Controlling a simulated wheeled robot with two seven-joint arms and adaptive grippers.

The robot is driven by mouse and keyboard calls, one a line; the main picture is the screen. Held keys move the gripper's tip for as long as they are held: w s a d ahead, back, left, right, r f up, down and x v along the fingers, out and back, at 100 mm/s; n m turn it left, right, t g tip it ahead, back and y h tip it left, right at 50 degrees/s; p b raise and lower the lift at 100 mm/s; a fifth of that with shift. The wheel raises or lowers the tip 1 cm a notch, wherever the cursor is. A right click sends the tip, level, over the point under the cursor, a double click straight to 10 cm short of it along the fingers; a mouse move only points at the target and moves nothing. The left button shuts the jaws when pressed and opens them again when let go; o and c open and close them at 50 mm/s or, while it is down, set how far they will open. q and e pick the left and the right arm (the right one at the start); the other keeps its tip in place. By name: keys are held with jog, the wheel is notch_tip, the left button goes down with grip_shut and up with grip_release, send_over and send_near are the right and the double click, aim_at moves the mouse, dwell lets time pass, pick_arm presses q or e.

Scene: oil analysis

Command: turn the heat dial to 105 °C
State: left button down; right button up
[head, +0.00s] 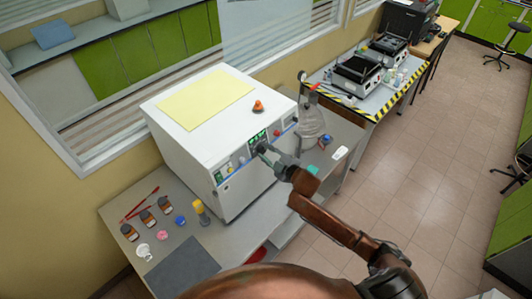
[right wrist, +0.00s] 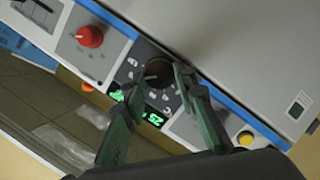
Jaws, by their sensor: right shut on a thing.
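The heat dial, a black round knob (right wrist: 157,70), sits on a dark panel with pale marks around it in the right wrist view. The panel belongs to the large white machine (head: 240,110) on the bench. My right gripper (right wrist: 158,80) has its two fingers on either side of the dial and is shut on it. In the head view my right gripper (head: 264,149) reaches the machine's front and hides the dial. A green lit display (right wrist: 152,118) is by the dial; its digits are partly hidden and I cannot read them surely. My left gripper is not in view.
A red knob (right wrist: 90,36) and a yellow button (right wrist: 245,138) flank the dial panel. An orange-topped piece (head: 258,106) stands on the machine's top. Several brown bottles (head: 147,219) and a yellow-capped bottle (head: 201,212) stand on the bench left of the machine.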

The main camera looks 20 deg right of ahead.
dwell(0.4)
jog(key=o, duration=1.2)
jog(key=shift+d, duration=0.1)
jog(key=shift+c, duration=0.2)
jog(key=v, duration=1.2)
jog(key=shift+f, duration=0.15)
